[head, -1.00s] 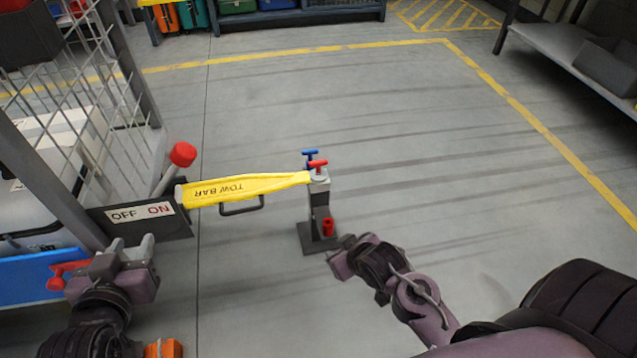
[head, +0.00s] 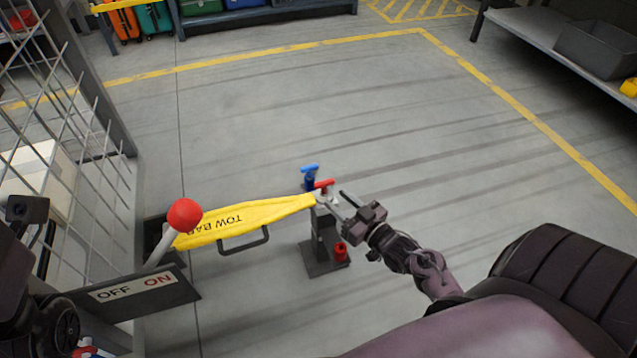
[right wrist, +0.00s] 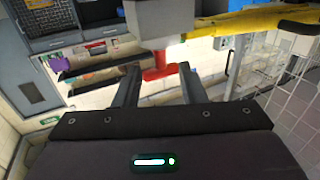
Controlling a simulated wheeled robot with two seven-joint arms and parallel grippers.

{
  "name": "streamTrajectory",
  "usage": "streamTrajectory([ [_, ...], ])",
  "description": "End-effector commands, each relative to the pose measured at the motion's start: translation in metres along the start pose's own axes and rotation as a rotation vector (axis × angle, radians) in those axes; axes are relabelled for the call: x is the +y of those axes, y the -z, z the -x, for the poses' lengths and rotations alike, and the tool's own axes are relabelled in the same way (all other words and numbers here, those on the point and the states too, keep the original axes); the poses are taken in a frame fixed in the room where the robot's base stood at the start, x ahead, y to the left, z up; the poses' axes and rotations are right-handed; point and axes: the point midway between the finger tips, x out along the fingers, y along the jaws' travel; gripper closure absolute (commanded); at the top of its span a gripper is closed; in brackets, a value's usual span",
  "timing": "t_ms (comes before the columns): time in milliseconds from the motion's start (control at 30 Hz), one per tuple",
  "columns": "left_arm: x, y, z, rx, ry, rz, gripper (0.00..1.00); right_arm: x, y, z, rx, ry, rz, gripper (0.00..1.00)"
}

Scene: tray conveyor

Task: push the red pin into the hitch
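The red pin (head: 324,184) has a T-shaped handle and stands at the top of the grey hitch post (head: 323,238), at the end of the yellow tow bar (head: 270,212). How deep it sits cannot be told. My right gripper (head: 335,199) is beside the post top, just right of the pin. In the right wrist view, its two fingers (right wrist: 160,80) are apart, with the red handle (right wrist: 157,66) between their tips and gaps showing. My left arm is at the left edge; its gripper (head: 20,210) is mostly cut off and its fingers are hidden.
A blue T-handled pin (head: 310,170) stands close behind the red one. A red cylinder (head: 341,252) is on the post's foot. A red-knobbed lever (head: 185,215) rises by the OFF/ON plate (head: 135,293). The floor behind the post is clear.

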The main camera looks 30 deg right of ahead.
Motion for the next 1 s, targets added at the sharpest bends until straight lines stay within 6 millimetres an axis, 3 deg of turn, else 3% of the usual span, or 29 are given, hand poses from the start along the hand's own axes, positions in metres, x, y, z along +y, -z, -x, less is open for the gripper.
streamTrajectory([
  [400,0.007,0.005,-0.009,0.057,-0.034,-0.006,0.64,0.000,-0.002,-0.056,0.000,0.000,0.000,0.63],
  [700,0.008,0.006,-0.012,0.061,-0.037,-0.007,0.64,-0.001,0.000,-0.060,-0.003,0.000,0.000,0.63],
  [1000,0.008,0.006,-0.012,0.062,-0.037,-0.007,0.64,-0.001,0.000,-0.060,-0.002,0.000,0.000,1.00],
])
